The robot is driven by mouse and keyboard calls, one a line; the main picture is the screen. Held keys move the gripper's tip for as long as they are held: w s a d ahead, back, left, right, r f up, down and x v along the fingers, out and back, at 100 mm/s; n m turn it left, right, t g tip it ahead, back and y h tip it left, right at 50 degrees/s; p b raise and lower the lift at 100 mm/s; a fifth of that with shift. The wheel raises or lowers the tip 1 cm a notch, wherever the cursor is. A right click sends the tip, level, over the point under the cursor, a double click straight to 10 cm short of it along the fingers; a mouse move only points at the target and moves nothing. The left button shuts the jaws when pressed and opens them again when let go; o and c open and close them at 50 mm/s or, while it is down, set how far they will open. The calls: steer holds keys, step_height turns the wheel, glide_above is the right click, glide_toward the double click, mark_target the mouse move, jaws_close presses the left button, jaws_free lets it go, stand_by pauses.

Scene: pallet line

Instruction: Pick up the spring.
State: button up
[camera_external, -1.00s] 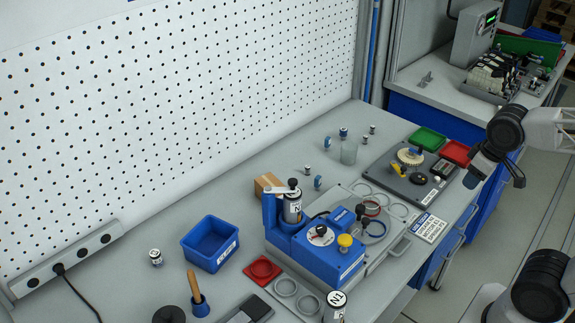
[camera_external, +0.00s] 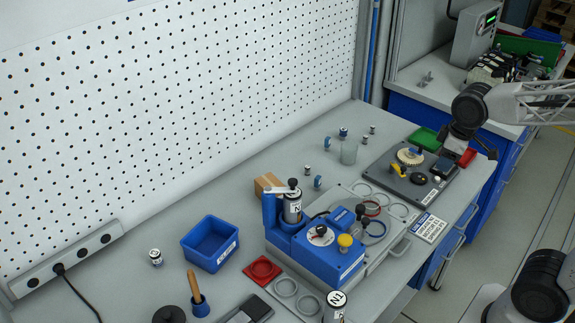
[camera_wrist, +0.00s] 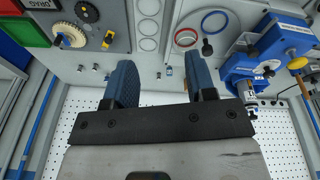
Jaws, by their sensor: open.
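My gripper (camera_wrist: 160,62) is open and empty in the wrist view, its two blue fingers wide apart above the bench. In the external view my wrist hangs over the right end of the bench, by the red tray. I cannot single out the spring for certain. Several small metallic parts stand near the pegboard, too small to tell their shape: two silver ones (camera_external: 365,140) (camera_external: 372,129) at the back and one dark-topped one (camera_external: 307,170) nearer the blue machine. In the wrist view, small parts show left of the fingers (camera_wrist: 95,66) and between them (camera_wrist: 158,75).
The blue machine (camera_external: 330,262) stands mid-bench, with a blue bin (camera_external: 222,262) to its left. A grey plate (camera_external: 383,180) carries a gear and yellow part. A green tray (camera_external: 424,138) and red tray (camera_external: 468,157) lie behind it. The pegboard (camera_external: 180,90) bounds the bench.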

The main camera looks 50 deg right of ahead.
steer(key=w+n, duration=0.4)
steer(key=w, duration=0.7)
steer(key=n+g, duration=0.2)
steer(key=n, duration=1.2)
glide_above(307, 167)
steer(key=f, duration=1.9)
steer(key=shift+s, duration=0.2)
steer(key=shift+w+a, duration=0.1)
steer(key=shift+w, duration=0.05)
steer(key=shift+f, duration=1.35)
